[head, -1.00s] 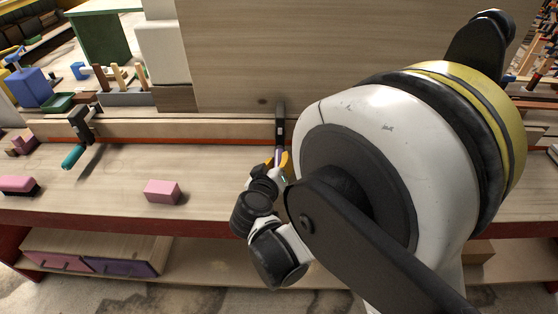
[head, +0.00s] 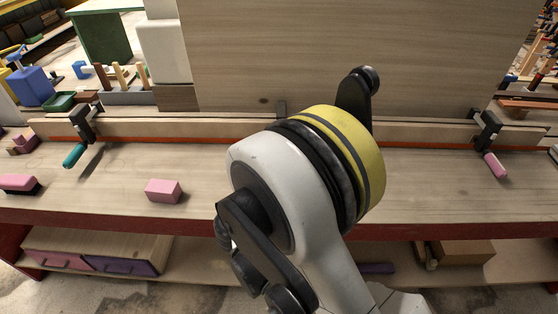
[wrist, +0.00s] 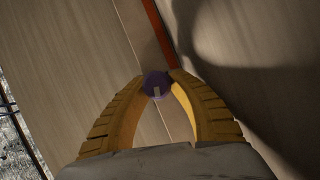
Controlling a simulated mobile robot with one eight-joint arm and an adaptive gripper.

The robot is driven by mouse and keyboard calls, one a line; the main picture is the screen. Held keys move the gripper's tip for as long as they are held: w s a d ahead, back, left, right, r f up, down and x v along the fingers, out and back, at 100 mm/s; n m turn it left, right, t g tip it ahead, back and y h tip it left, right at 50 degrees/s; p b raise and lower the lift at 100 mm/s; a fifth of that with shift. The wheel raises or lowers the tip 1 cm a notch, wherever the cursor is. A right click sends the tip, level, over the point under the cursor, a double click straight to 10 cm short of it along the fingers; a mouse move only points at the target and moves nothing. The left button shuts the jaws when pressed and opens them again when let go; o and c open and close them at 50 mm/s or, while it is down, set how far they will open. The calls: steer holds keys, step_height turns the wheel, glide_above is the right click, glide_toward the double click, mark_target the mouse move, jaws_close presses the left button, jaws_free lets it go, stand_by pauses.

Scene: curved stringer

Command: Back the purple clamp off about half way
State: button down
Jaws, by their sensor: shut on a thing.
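The purple clamp's round handle end (wrist: 156,83) shows in the wrist view, with a pale mark on its face. My gripper (wrist: 159,79) has its two yellow fingers shut on this handle, one on each side. In the head view only a dark upper piece of the middle clamp (head: 281,108) shows at the board. Its handle and my gripper are hidden there behind my arm. How far the clamp's screw is out cannot be seen.
A teal-handled clamp (head: 83,126) is on the left and a pink-handled clamp (head: 487,130) on the right of the long wooden strip (head: 220,129). A pink block (head: 163,190) lies on the bench (head: 110,188). A tall wooden panel (head: 300,55) stands behind.

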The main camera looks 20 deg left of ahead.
steer(key=shift+n, duration=0.4)
stand_by(0.3)
steer(key=c, duration=1.2)
jaws_free()
steer(key=o, duration=0.7)
steer(key=r, duration=0.8)
steer(key=shift+w+a, duration=0.25)
steer(key=shift+a, duration=0.15)
steer(key=shift+s+d+r, duration=0.15)
steer(key=shift+d+r, duration=0.25)
steer(key=shift+r, duration=0.2)
steer(key=shift+s+d+r, duration=0.15)
steer(key=shift+d+r, duration=0.25)
steer(key=shift+r, duration=0.2)
steer(key=c, duration=0.7)
steer(key=shift+w+a+f, duration=0.2)
steer(key=shift+a, duration=0.15)
steer(key=shift+s+d, duration=0.1)
